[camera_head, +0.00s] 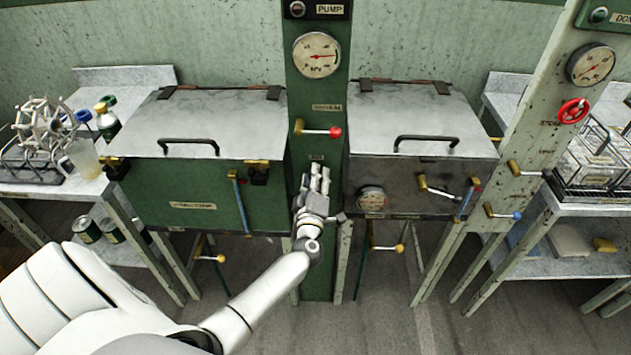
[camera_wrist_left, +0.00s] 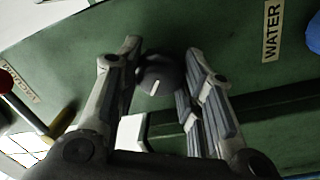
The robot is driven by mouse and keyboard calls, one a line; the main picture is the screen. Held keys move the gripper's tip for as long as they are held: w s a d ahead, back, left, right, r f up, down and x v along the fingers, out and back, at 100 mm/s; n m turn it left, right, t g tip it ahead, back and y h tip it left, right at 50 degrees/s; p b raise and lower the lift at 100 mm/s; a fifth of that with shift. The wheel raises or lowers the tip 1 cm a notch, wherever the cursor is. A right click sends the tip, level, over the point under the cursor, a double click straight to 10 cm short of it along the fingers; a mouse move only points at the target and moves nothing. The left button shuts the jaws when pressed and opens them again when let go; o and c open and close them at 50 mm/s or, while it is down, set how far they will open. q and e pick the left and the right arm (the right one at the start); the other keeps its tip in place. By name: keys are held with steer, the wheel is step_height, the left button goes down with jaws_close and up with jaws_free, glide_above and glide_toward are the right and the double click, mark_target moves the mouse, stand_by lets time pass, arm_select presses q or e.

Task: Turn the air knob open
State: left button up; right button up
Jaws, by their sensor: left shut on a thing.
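My left gripper (camera_head: 318,180) is at the green column below the red-ended lever, its fingers pointing up and inward. In the left wrist view, a dark round knob (camera_wrist_left: 160,74) with a short white mark sits between the fingertips of my left gripper (camera_wrist_left: 163,68). A small label (camera_head: 316,157) is just above the gripper, too small to read. My right gripper is not in view.
The red-ended lever (camera_head: 318,131) sticks out to the right above my gripper. Steel-lidded basins, one at left (camera_head: 212,130) and one at right (camera_head: 410,112), flank the column. A WATER label (camera_wrist_left: 272,30) shows beside the knob. Gauges (camera_head: 317,56) and valves surround it.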

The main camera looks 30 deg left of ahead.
arm_select(q)
steer(key=shift+f+n+y+b, duration=0.15)
steer(key=shift+n+b, duration=0.6)
steer(key=shift+n, duration=1.25)
steer(key=shift+f+n+y+b, duration=0.15)
steer(key=shift+n+b, duration=0.6)
steer(key=shift+n, duration=1.25)
steer(key=shift+r, duration=0.15)
steer(key=o, duration=1)
steer(key=shift+o, duration=0.2)
steer(key=r+v, duration=0.1)
steer(key=v, duration=1.1)
steer(key=shift+f, duration=0.4)
steer(key=shift+d, duration=0.1)
